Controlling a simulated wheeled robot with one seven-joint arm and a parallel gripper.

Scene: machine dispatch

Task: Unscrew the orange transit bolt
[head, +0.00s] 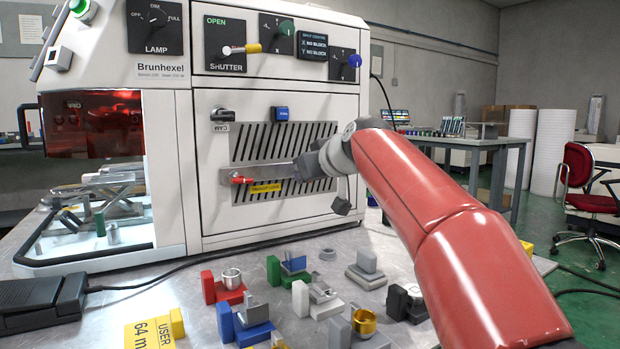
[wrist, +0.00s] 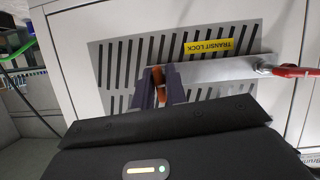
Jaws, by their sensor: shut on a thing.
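The orange transit bolt (wrist: 158,83) shows in the wrist view between my gripper's two dark fingers (wrist: 161,90), at one end of a flat metal bar (wrist: 220,71). My gripper is shut on the bolt. In the head view my gripper (head: 303,166) is at the right end of the bar on the machine's vented front panel, and it hides the bolt. A red handle (head: 242,180) is at the bar's other end. The yellow TRANSIT LOCK label (wrist: 208,46) is beside the bar. How far the bolt is threaded in cannot be seen.
The white Brunhexel machine (head: 205,215) stands on a metal table. Several coloured blocks and fixtures, including a red one (head: 208,287), cover the table front. A black pedal (head: 45,303) lies left.

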